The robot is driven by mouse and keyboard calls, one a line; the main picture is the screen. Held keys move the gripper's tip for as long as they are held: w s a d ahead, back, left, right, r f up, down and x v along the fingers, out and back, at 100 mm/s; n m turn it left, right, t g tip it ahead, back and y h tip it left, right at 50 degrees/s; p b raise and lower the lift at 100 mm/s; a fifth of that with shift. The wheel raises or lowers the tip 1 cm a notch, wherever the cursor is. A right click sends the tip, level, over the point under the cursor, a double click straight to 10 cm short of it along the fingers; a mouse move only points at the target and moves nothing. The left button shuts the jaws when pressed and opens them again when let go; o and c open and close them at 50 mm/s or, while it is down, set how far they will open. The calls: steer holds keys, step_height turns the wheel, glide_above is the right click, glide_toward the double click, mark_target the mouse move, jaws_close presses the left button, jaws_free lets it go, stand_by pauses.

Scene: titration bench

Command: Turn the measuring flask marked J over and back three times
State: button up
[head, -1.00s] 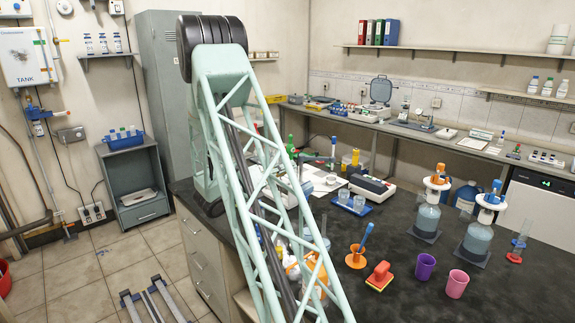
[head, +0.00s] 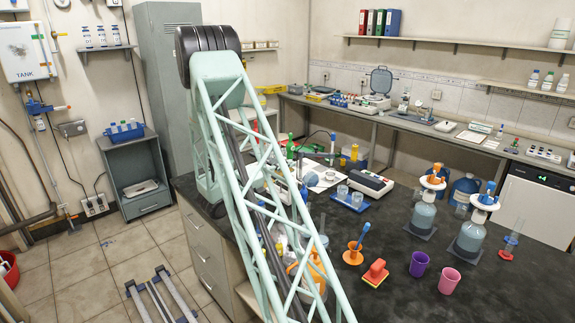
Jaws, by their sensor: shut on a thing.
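My gripper is out of the picture; only my pale green lattice arm shows, reaching down past the bottom edge. I cannot make out a measuring flask with the letter J. Some glassware and an orange-and-clear vessel (head: 316,272) stand on the dark bench (head: 385,236) behind my arm. The arm's struts partly hide them, and no letter is readable there.
An orange holder with a blue-handled tool (head: 354,252), a red block (head: 375,272), a purple cup (head: 419,264) and a pink cup (head: 449,280) stand right of my arm. Two dispenser bottles (head: 423,214) (head: 471,236) stand farther right. A blue tray (head: 350,202) holds beakers.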

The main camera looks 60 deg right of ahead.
steer(key=n+p, duration=0.6)
steer(key=n, duration=0.1)
steer(key=shift+r+p, duration=0.1)
steer(key=shift+p, duration=0.25)
steer(key=n+p, duration=0.3)
steer(key=p, duration=0.2)
steer(key=shift+n, duration=0.3)
steer(key=shift+n+p, duration=2)
steer(key=shift+n, duration=1.3)
